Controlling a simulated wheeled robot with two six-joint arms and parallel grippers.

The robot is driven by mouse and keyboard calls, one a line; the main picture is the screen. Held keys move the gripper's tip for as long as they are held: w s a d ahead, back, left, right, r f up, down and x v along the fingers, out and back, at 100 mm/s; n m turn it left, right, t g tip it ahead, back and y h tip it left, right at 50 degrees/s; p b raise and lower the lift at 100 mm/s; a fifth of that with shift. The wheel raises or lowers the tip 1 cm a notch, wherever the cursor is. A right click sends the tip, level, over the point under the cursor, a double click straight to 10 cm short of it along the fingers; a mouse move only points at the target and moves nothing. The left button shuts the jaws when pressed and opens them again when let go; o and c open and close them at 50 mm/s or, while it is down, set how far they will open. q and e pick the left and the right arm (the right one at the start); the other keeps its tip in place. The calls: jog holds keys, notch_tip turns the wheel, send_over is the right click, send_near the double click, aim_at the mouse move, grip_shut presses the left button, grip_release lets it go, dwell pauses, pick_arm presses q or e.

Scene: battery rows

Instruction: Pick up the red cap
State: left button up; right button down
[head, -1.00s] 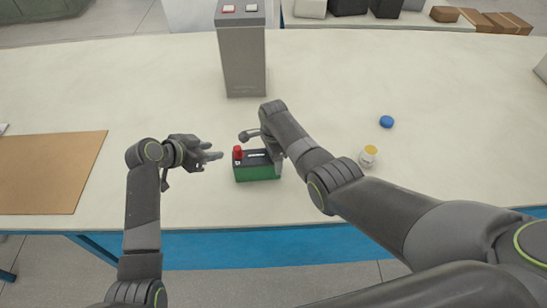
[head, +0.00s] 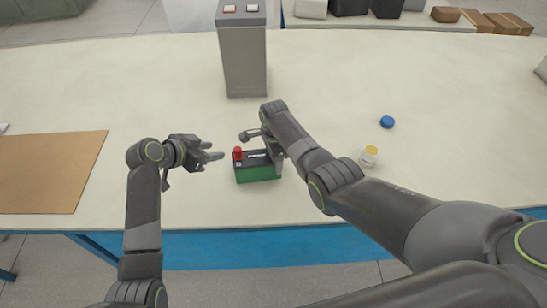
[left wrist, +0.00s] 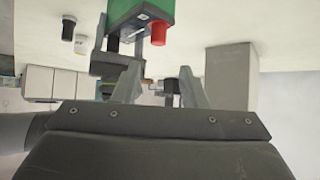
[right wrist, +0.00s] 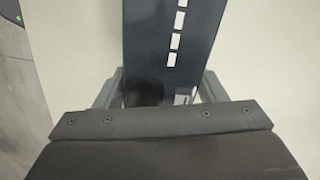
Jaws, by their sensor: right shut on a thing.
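The red cap (head: 238,153) sits on the left end of the top of a green and black battery (head: 258,173). The cap also shows in the left wrist view (left wrist: 158,33), where the image is upside down. My right gripper (head: 265,147) is shut on the battery, with its fingers on either side of the dark top in the right wrist view (right wrist: 160,90). My left gripper (head: 212,156) is to the left of the cap, apart from it. Its two fingers (left wrist: 160,88) are spread with nothing between them.
A grey box post (head: 242,60) with two switches stands behind the battery. A blue cap (head: 387,122) and a small yellow-topped white jar (head: 369,156) are to the right. A brown board (head: 50,172) lies at the left. The table between is clear.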

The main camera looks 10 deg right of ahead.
pick_arm(q)
jog(key=shift+o, duration=0.7)
jog(key=shift+w+d, duration=0.1)
jog(key=m+g+y, duration=0.4)
jog(key=m+g, duration=0.1)
send_near(238, 148)
jog(key=shift+m, duration=0.3)
jog(key=shift+x, duration=4.25)
jog(key=c, duration=1)
